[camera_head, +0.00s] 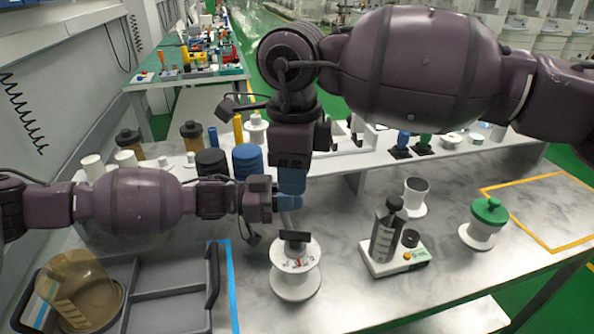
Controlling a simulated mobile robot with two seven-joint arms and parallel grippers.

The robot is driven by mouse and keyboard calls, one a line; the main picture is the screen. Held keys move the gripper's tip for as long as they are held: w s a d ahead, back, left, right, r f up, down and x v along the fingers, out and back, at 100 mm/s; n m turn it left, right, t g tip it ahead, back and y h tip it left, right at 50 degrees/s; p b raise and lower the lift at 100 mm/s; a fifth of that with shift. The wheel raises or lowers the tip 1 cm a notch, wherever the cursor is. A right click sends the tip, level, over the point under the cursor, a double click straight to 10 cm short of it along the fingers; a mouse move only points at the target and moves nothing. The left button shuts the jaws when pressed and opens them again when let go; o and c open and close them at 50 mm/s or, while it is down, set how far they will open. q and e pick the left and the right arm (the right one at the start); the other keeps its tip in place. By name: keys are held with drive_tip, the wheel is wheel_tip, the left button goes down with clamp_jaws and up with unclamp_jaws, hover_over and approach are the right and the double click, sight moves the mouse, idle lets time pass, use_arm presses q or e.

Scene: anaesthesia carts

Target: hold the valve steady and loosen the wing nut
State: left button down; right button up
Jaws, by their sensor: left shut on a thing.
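The valve (293,222) shows as a grey upright piece with a black part at its foot, on a round white stand (296,285). Small red and dark marks show on the stand's top. My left gripper (288,202) comes in from the left with blue fingertips and is shut on the valve's upper part. My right gripper (292,182) points down from above, just over the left fingertips. Its fingers overlap in this view, so their opening is not clear. The wing nut cannot be made out; the grippers cover the valve's top.
A grey tray (213,285) with an amber cup stands at the left. A white base with a dark bottle (387,230), a white cup (415,195) and a green-topped spool (488,215) stand to the right. An orange-taped area (540,245) is bare. Jars and a raised shelf line the back.

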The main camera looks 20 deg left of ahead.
use_arm(q)
drive_tip(key=c, duration=1)
unclamp_jaws()
drive_tip(key=shift+v, duration=3.75)
